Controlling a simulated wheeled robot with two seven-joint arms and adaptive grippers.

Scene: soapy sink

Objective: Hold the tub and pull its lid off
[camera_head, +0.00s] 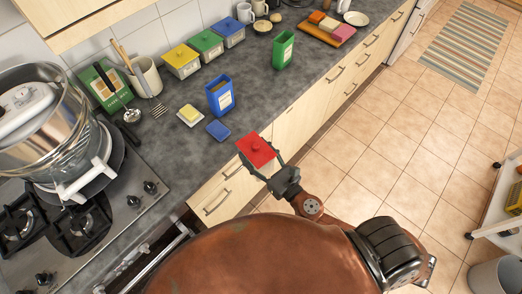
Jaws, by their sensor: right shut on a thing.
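A tub with a square red lid (257,149) is held off the counter's front edge, over the floor side. A small knob shows on top of the lid. My right gripper (265,164) has its dark fingers around the tub from the near side and is shut on it. The lid appears to sit on the tub, but the tub's body below is mostly hidden by the lid and fingers. My left gripper is not in view.
Yellow (182,60), green (206,43) and blue (229,30) lidded tubs stand along the wall. An open blue container (220,96), a blue lid (218,130) and a butter dish (190,115) are nearer. A green container (283,50) stands right. A hob with a large pot (45,130) is left.

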